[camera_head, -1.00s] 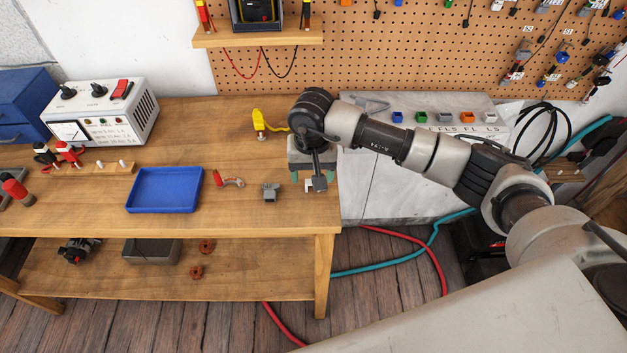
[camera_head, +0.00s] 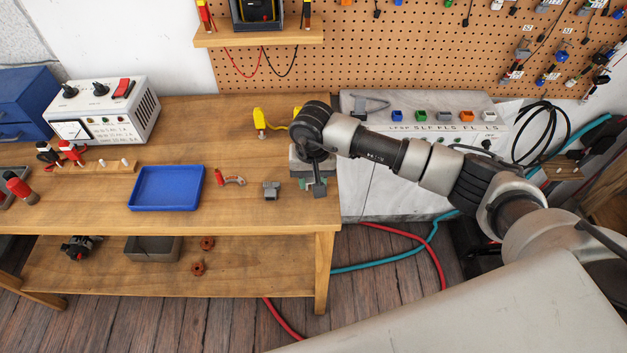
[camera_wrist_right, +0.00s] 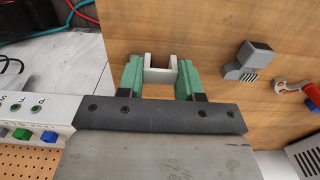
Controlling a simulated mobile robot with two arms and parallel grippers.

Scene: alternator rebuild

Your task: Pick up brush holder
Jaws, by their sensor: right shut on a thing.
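My right gripper (camera_head: 313,184) is at the right end of the wooden bench, pointing down. In the right wrist view its green fingers (camera_wrist_right: 160,68) are shut on a pale U-shaped piece, which I take to be the brush holder (camera_wrist_right: 160,76). The piece sits between the fingertips with its notch facing away from the palm. In the head view the gripper and wrist hide it. I cannot tell whether it touches the bench top. My left gripper is not in view.
A grey ribbed block (camera_head: 271,190) and a red-handled tool (camera_head: 230,178) lie left of the gripper. A blue tray (camera_head: 166,205) is further left. A yellow tool (camera_head: 260,122) is behind. The bench's right edge is close to the gripper.

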